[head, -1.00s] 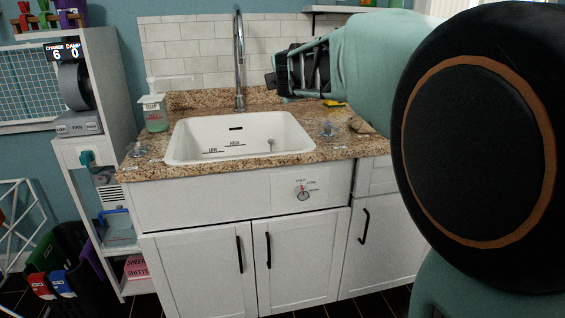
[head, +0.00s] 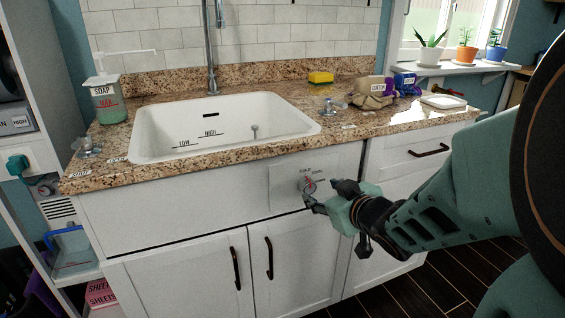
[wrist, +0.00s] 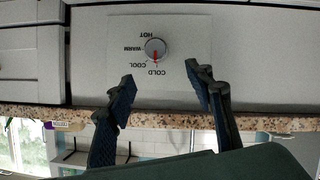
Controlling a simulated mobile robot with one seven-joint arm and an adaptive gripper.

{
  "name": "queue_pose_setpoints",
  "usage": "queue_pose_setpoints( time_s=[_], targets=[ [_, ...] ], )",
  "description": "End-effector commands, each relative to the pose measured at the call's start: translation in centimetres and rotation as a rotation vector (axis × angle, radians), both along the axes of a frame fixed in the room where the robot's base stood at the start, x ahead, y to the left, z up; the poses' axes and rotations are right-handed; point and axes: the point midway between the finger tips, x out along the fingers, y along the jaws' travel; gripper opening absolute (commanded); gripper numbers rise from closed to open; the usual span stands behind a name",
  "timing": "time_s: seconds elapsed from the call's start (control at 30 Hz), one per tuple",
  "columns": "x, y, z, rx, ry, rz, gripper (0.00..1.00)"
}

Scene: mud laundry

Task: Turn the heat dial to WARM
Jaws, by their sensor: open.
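The heat dial (head: 309,186) is a small round grey knob with a red pointer, on a pale plate on the sink cabinet front. In the wrist view the dial (wrist: 154,48) appears upside down, with the labels HOT, WARM, COOL and COLD around it. Its red pointer is at COLD. My gripper (head: 328,194) is in front of the plate, close to the dial on its right side in the head view. In the wrist view my gripper (wrist: 160,88) is open, its fingertips spread either side of the dial's line and apart from it. Nothing is between the fingers.
The granite counter (head: 265,152) overhangs just above the dial, with a white sink (head: 150,140) in it. Cabinet doors with black handles (head: 269,257) are below. A tap knob (head: 328,106), a yellow sponge (head: 320,77) and a soap bottle (head: 109,100) stand on the counter.

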Motion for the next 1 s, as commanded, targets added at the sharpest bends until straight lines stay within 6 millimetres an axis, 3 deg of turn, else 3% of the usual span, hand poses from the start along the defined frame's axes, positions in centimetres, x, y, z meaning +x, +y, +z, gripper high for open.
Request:
queue_pose_setpoints(
  time_s=[0.1, 0.27, 0.73, 0.8, 1.0],
  targets=[
    [-1.0, -0.6, -1.1, 0.057, 0.001, -0.039, 0.48],
    [-1.1, -0.7, -1.1, 0.08, 0.0, -0.051, 0.48],
    [1.3, -0.1, -1.9, 0.079, 0.004, -0.051, 0.48],
    [3.0, 0.2, -3.4, 0.076, -0.001, -0.048, 0.48],
    [6.4, 0.9, -4.6, 0.077, -0.001, -0.05, 0.48]
  ],
)
